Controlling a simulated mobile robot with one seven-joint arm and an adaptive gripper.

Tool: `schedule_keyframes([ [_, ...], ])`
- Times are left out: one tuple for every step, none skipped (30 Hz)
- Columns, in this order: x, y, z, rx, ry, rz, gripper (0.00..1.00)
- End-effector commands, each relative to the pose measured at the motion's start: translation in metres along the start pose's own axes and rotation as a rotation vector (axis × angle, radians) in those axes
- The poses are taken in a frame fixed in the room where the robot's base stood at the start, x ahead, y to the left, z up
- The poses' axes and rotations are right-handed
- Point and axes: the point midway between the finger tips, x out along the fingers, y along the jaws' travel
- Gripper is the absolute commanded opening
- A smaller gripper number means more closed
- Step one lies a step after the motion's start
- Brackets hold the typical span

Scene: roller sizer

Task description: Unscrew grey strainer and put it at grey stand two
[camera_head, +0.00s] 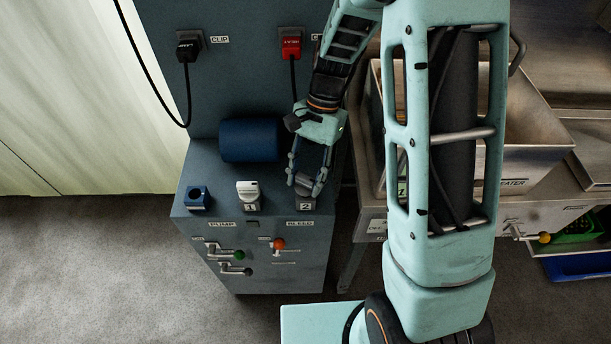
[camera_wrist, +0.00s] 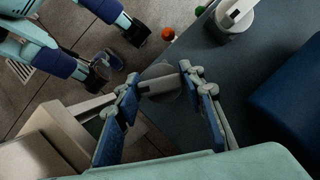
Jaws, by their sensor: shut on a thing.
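My gripper (camera_head: 307,181) is shut on a dark grey strainer (camera_head: 304,187) at the right front of the blue-grey cabinet top. In the wrist view the grey strainer (camera_wrist: 160,80) shows as a round grey piece with a bar across it, between my two fingertips (camera_wrist: 160,86). The strainer is at the stand labelled 2 (camera_head: 305,206); my fingers hide part of it, and I cannot tell whether it rests fully there. A white-grey knobbed piece (camera_head: 247,189) sits on the stand labelled 1 (camera_head: 249,206). A dark blue socket (camera_head: 197,198) is at the left, its opening empty.
A blue cylinder (camera_head: 250,140) lies behind the stands. A metal basin (camera_head: 535,135) stands at the right.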

Motion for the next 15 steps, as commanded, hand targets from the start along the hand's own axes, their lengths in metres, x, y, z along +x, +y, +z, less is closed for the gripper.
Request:
schedule_keyframes([
  [0.002, 0.000, -0.001, 0.000, -0.001, 0.000, 0.08],
  [0.003, 0.000, -0.001, 0.000, -0.001, 0.000, 0.08],
  [0.004, 0.000, -0.001, 0.000, -0.001, 0.000, 0.08],
  [0.004, 0.000, -0.002, 0.000, -0.001, 0.000, 0.08],
  [0.005, 0.000, -0.002, 0.000, -0.001, 0.000, 0.08],
  [0.006, 0.000, -0.002, 0.000, -0.001, 0.000, 0.08],
  [0.007, 0.000, -0.003, 0.000, -0.001, 0.000, 0.08],
  [0.007, 0.000, -0.003, 0.000, -0.001, 0.000, 0.08],
  [0.008, 0.000, -0.003, 0.000, -0.001, 0.000, 0.08],
  [0.009, 0.000, -0.004, 0.000, -0.001, 0.000, 0.08],
  [0.010, 0.000, -0.004, 0.000, -0.001, 0.000, 0.08],
  [0.011, 0.000, -0.004, 0.000, -0.001, 0.000, 0.08],
  [0.011, 0.000, -0.004, 0.000, -0.001, 0.000, 0.08],
  [0.012, 0.000, -0.005, 0.000, -0.001, 0.000, 0.08],
  [0.013, 0.000, -0.005, 0.000, -0.001, 0.000, 0.08],
])
